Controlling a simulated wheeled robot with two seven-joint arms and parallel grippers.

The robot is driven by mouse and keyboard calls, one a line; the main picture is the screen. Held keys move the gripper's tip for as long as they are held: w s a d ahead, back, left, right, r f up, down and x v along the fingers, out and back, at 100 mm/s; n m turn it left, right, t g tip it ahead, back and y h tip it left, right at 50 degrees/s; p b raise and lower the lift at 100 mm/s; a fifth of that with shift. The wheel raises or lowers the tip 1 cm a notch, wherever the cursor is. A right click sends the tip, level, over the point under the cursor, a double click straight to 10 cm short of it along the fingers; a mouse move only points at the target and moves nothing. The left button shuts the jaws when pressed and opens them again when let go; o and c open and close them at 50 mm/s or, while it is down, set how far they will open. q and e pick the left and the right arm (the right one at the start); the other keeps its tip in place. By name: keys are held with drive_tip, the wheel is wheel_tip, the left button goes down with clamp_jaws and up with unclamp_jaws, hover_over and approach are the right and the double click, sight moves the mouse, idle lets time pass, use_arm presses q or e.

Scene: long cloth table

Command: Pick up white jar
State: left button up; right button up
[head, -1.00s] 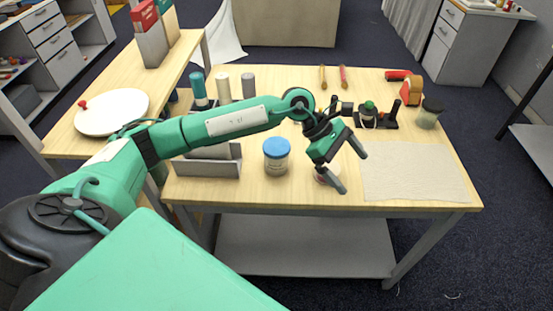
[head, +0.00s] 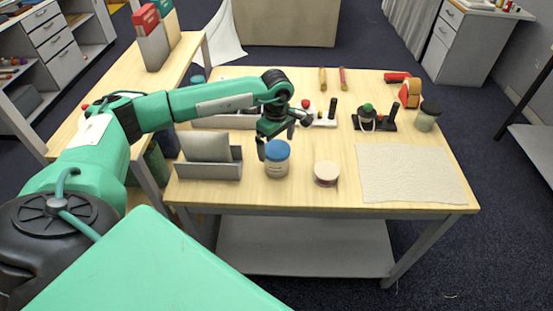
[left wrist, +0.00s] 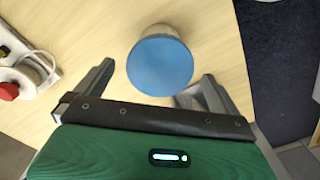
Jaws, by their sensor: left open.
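The white jar with a blue lid (head: 277,163) stands upright on the wooden table near its front edge. My left gripper (head: 275,142) is open and empty, right at the jar, behind and slightly above its lid in the head view. In the left wrist view the blue lid (left wrist: 160,66) shows from above, ahead of and between the two spread fingers (left wrist: 152,92). The fingers look apart from the jar; the exact height gap cannot be told. My right gripper is not in view.
A low round tub with a pale lid (head: 326,173) stands right of the jar. A grey holder (head: 208,170) stands to its left. A beige cloth (head: 410,174) lies at the right. A dark-lidded jar (head: 427,117) and a black-based tool (head: 375,121) stand behind it.

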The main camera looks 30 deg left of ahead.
use_arm(q)
wheel_tip(320, 180, down, 5)
drive_tip(key=p, duration=0.2)
drive_tip(key=shift+f+p, duration=0.15)
drive_tip(key=shift+p, duration=0.2)
drive_tip(key=shift+f, duration=0.35)
drive_tip(key=shift+c, duration=0.4)
drive_tip(key=c, duration=1)
